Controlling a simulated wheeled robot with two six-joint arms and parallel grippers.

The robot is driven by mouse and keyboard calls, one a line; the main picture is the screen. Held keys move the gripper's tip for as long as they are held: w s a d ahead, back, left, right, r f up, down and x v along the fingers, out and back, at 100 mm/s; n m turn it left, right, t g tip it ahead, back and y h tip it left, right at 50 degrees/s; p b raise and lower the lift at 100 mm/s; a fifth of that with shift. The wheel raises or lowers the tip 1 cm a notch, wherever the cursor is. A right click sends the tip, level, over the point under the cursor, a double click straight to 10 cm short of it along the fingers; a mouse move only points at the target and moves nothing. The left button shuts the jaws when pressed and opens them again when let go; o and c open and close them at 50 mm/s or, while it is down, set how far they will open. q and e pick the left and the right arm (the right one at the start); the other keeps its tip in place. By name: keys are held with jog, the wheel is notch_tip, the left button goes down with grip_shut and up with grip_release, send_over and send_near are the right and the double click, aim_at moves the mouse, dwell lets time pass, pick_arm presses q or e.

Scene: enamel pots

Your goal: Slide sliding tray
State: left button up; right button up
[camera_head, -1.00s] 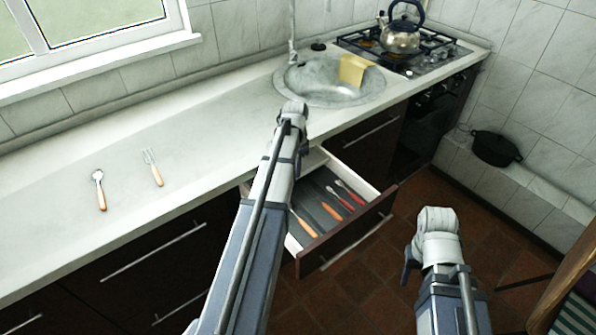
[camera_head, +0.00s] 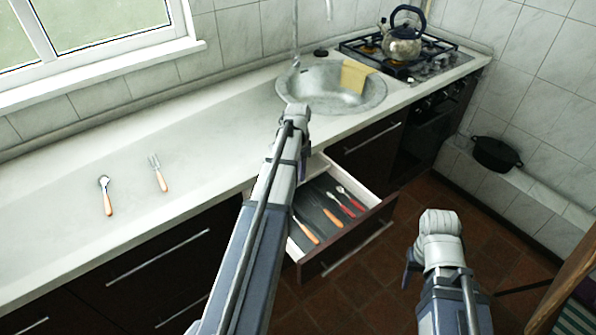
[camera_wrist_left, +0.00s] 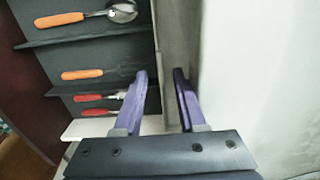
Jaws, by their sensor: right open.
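The sliding tray appears to be the dark divided cutlery tray (camera_head: 313,207) inside the pulled-out drawer; it also shows in the left wrist view (camera_wrist_left: 60,60). Orange-handled and red-handled cutlery lies in its compartments. My left gripper (camera_wrist_left: 160,73) is open, pointing at the tray's edge. Its left finger overlaps that edge and its right finger is over a pale strip beside it; I cannot tell whether either touches.
The drawer front (camera_head: 345,243) juts out below the white counter (camera_head: 225,150). A spoon (camera_head: 106,195) and a fork (camera_head: 158,172) lie on the counter. Behind are the sink (camera_head: 330,95) and a kettle (camera_head: 402,43) on the stove. A black pot (camera_head: 496,154) sits on the right ledge.

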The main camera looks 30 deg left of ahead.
pick_arm(q)
notch_tip(320, 180, up, 6)
jog(key=p, duration=0.4)
jog(key=shift+f, duration=0.25)
jog(key=shift+f, duration=0.1)
jog(key=shift+c, duration=0.2)
